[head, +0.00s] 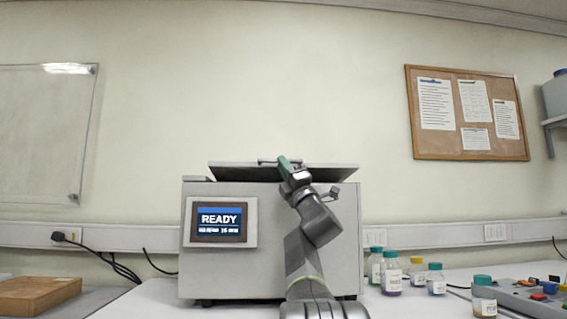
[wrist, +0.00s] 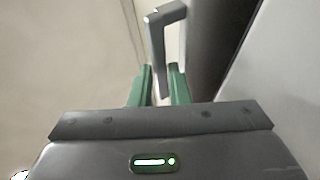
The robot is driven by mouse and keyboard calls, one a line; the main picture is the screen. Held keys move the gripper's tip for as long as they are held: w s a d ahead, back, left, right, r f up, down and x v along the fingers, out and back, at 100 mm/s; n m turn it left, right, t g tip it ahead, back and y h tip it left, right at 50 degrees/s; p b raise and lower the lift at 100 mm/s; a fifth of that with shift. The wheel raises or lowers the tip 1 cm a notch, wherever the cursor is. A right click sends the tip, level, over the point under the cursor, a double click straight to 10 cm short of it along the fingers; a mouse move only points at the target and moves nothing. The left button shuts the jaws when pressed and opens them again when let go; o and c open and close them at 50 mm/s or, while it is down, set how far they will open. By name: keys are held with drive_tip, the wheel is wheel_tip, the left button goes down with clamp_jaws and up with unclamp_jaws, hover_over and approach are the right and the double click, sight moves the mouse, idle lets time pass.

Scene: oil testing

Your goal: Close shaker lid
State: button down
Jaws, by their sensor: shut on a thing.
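The shaker (head: 270,265) is a large light-grey box with a screen reading READY. Its lid (head: 235,172) shows as a dark tilted panel above the body, raised at its handle edge. The lid handle (head: 265,161) is on its upper edge and is partly hidden by my gripper. My gripper (head: 284,162) has green fingers and is shut on the handle. In the wrist view, the grey bent handle (wrist: 159,55) passes between the two green fingers.
Several bottles with coloured caps (head: 391,275) stand on the bench right of the shaker. A grey tray with coloured items (head: 525,300) is at far right. A wooden block (head: 35,293) lies at left, with black cables (head: 115,268) near the wall.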

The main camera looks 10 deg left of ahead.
drive_tip(key=shift+w+a+f, duration=0.1)
drive_tip(key=shift+w+f, duration=0.4)
drive_tip(key=c, duration=1.7)
unclamp_jaws()
drive_tip(key=shift+w, duration=0.1)
drive_tip(key=shift+f, duration=0.1)
drive_tip(key=v, duration=0.9)
drive_tip(key=s+v, duration=0.1)
drive_tip(key=v, duration=0.3)
drive_tip(key=shift+s+d+b, duration=0.1)
drive_tip(key=shift+d+b, duration=0.2)
drive_tip(key=shift+b, duration=0.1)
drive_tip(key=shift+x, duration=3.9)
